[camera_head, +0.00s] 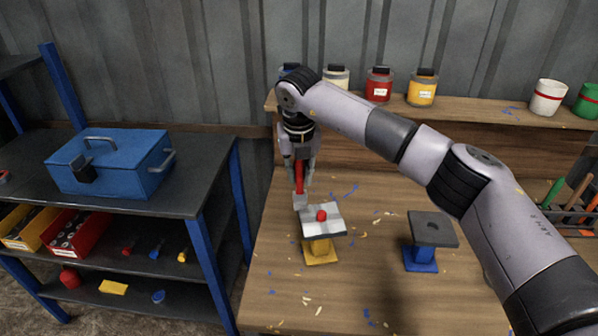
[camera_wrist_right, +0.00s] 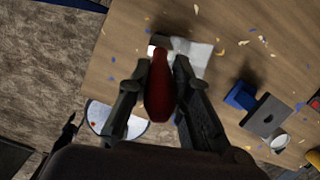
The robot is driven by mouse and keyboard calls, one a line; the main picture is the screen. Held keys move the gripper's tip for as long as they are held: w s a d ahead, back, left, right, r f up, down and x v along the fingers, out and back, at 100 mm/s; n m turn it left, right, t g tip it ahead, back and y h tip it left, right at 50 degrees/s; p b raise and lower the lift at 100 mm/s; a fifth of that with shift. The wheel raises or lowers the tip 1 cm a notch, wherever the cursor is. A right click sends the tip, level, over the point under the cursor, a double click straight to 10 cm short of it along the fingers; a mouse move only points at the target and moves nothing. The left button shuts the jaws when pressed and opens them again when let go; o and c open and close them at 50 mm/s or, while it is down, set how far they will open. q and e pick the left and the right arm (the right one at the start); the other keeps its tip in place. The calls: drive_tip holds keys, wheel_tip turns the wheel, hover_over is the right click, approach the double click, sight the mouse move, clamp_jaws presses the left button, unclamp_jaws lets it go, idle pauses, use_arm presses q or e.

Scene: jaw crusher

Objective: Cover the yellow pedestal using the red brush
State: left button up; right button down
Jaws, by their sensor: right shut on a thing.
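My right gripper (camera_head: 301,160) is shut on the red brush (camera_head: 301,180), which points down over the wooden table. In the right wrist view the brush's red handle (camera_wrist_right: 160,88) sits between the two fingers. The brush's pale lower end is at the left edge of the top of the yellow pedestal (camera_head: 319,251); I cannot tell whether it touches. My left gripper is not in view.
A blue pedestal (camera_head: 420,258) with a dark grey top stands to the right. Paint jars (camera_head: 379,85) line the back shelf. Tools stand in a rack (camera_head: 575,215) at the far right. A blue toolbox (camera_head: 112,163) sits on the left shelving. Chips litter the tabletop.

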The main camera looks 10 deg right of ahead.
drive_tip(key=shift+d+b, duration=0.7)
drive_tip(key=shift+d, duration=4.15)
drive_tip(key=shift+a, duration=4.95)
drive_tip(key=shift+d+r, duration=0.1)
drive_tip(key=shift+r+p, duration=1.45)
drive_tip(key=shift+r, duration=1)
